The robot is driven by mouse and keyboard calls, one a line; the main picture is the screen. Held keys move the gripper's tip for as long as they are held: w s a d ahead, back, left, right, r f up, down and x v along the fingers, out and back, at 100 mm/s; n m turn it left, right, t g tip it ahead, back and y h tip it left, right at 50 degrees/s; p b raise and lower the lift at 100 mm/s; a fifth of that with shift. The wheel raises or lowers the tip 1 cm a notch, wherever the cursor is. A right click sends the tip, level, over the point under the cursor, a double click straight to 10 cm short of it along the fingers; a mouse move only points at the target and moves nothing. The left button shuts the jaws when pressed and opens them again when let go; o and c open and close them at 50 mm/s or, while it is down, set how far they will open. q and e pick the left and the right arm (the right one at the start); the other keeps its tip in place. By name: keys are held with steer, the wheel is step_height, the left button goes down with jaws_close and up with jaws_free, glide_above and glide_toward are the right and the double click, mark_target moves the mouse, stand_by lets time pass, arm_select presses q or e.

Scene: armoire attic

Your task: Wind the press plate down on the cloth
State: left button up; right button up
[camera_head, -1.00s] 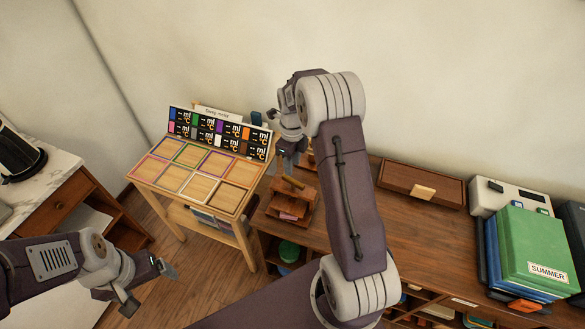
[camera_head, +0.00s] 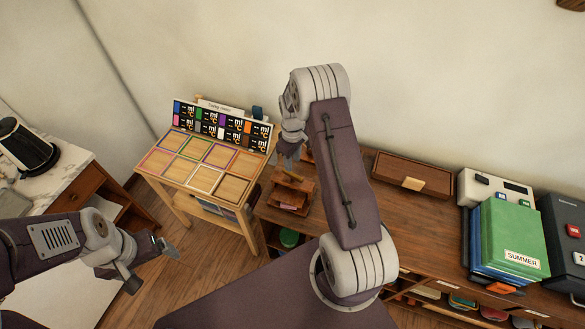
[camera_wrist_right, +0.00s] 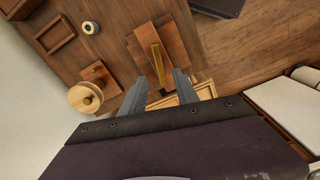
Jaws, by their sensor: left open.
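The wooden press (camera_head: 288,197) stands on the brown desk, and its top shows in the right wrist view (camera_wrist_right: 178,42). A pale wooden bar handle (camera_wrist_right: 158,62) lies across its top. A small pinkish patch, perhaps the cloth (camera_head: 289,208), shows low in the press; the rest is hidden. My right gripper (camera_wrist_right: 160,85) is above the press with its fingers apart, one on each side of the bar in the picture. I cannot tell whether the bar lies between them in depth. My left gripper (camera_head: 150,268) is open and empty over the floor at the left, away from the press.
A sorting table (camera_head: 167,164) with coloured frames stands left of the press. On the desk (camera_head: 400,225) are a wooden box (camera_head: 412,170) and green and blue folders (camera_head: 510,240) at the right. A round wooden spool (camera_wrist_right: 84,97) stands near the press.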

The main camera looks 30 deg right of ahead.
mark_target(292, 174)
steer(key=shift+f, duration=0.15)
step_height(292, 174, down, 9)
steer(key=shift+p, duration=1.25)
jaws_close()
